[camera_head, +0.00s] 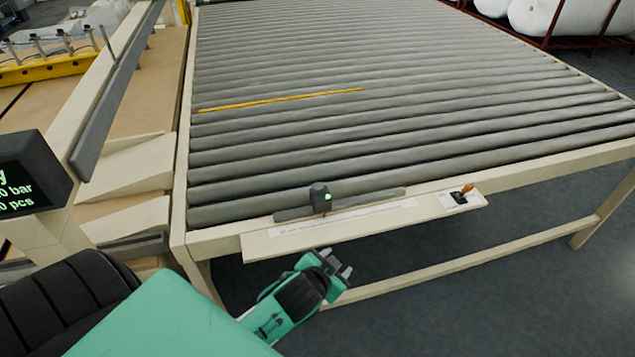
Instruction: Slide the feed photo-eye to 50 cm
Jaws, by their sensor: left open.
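My left gripper (343,272) is open and empty, below and in front of the ledge, apart from the photo-eye. My right gripper is not in view.
A small lever with an orange knob (467,188) stands at the ledge's (262,247) right end. The roller table (400,110) carries a yellow strip (280,100). A dark display (30,175) stands at left. White rolls (560,17) lie in a rack at the back right.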

